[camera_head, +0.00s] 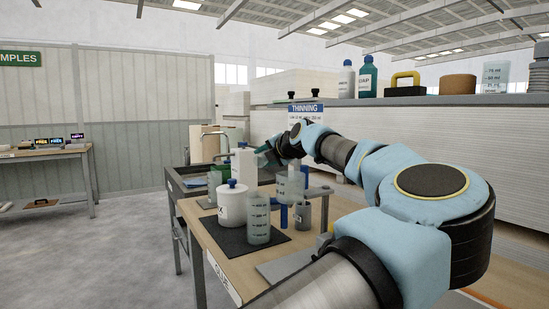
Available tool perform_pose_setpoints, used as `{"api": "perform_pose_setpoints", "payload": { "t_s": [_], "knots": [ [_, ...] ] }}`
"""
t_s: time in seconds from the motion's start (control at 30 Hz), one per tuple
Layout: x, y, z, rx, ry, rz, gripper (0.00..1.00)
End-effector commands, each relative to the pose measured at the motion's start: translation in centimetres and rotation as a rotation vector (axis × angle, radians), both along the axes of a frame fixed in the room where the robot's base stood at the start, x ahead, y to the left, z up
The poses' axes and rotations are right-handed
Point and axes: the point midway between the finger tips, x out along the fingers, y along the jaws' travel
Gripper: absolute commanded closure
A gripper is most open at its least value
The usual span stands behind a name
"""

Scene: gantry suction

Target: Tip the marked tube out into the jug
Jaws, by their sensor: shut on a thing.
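My arm reaches in from the right over the bench, and my gripper (270,157) is at its far end, small in the picture. It is shut on what looks like a tube (261,161), tilted and partly hidden by the fingers; no mark on it can be made out. A clear graduated jug (258,222) stands upright on a dark mat, nearer than my gripper and below it. A second clear graduated vessel (291,188) stands behind and to the right. Which of the two is the task's jug cannot be told for certain.
A white pot with a blue lid (232,205) stands left of the jug on the mat (240,244). A white bottle or roll (246,167) stands behind. A grey cup (302,215) is to the right. A sink (190,182) lies at the bench's far left.

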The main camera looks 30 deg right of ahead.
Motion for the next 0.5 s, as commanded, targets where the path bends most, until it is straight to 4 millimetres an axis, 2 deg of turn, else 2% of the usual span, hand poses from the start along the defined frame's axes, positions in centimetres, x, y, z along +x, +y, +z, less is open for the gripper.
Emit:
{"api": "perform_pose_setpoints", "payload": {
  "t_s": [0.03,0.5],
  "knots": [
    [0.0,0.0,0.9,-0.001,-0.001,0.001,1.00],
    [0.0,0.0,5.3,0.000,-0.001,0.000,1.00]
  ]
}}
